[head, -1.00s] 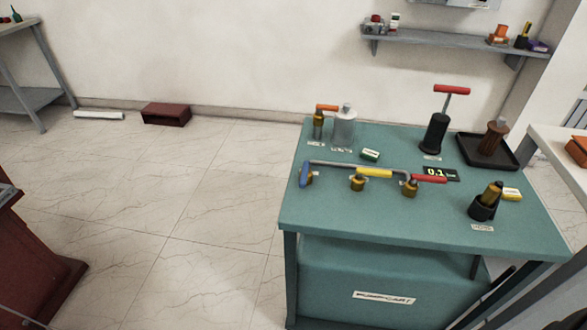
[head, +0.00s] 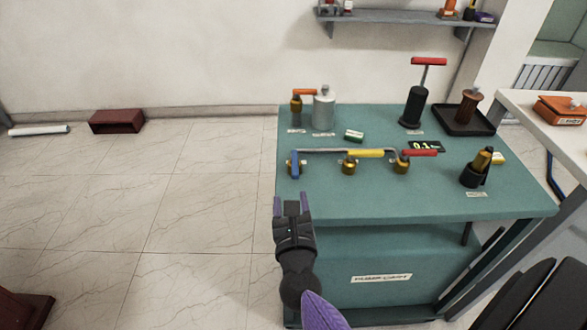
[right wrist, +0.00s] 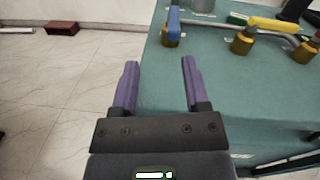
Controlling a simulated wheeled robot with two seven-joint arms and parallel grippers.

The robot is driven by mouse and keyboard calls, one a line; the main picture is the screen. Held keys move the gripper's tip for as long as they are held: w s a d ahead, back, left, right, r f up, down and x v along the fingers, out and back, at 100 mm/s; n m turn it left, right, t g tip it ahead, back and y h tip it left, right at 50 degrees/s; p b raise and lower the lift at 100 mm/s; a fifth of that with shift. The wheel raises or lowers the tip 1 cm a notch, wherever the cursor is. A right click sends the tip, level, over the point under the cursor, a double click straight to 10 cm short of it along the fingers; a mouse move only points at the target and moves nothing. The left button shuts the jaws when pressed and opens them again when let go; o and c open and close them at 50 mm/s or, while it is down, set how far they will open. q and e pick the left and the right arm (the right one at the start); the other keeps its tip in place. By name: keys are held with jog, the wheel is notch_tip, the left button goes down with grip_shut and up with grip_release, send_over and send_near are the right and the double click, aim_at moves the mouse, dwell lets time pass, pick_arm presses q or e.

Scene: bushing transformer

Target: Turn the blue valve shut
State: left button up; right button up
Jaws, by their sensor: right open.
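The blue valve (head: 295,164) has a blue lever on a brass body at the left end of a grey pipe, on the teal cart (head: 400,205). In the head view its lever points toward the cart's front edge, across the pipe. It also shows in the right wrist view (right wrist: 173,26), beyond the fingers. Beside it are the yellow valve (head: 364,153) and the red valve (head: 419,153), with levers along the pipe. My right gripper (head: 291,200) is open and empty, near the cart's front left corner, short of the blue valve and not touching it. My left gripper is not in view.
A pump with a red T-handle (head: 417,100), a silver canister (head: 324,110), a black tray (head: 463,121) and a dark holder (head: 472,176) stand on the cart. A white table (head: 535,115) is at right.

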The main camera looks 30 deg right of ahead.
aim_at(295, 164)
jog(key=d+m, duration=0.1)
jog(key=w+d+r+m+h, duration=0.1)
jog(key=m, duration=0.1)
jog(key=shift+g, duration=0.4)
jog(key=b+x, duration=0.1)
jog(key=x, duration=0.7)
jog(key=shift+w+d, duration=0.1)
jog(key=shift+w, duration=0.2)
grip_shut()
dwell(0.4)
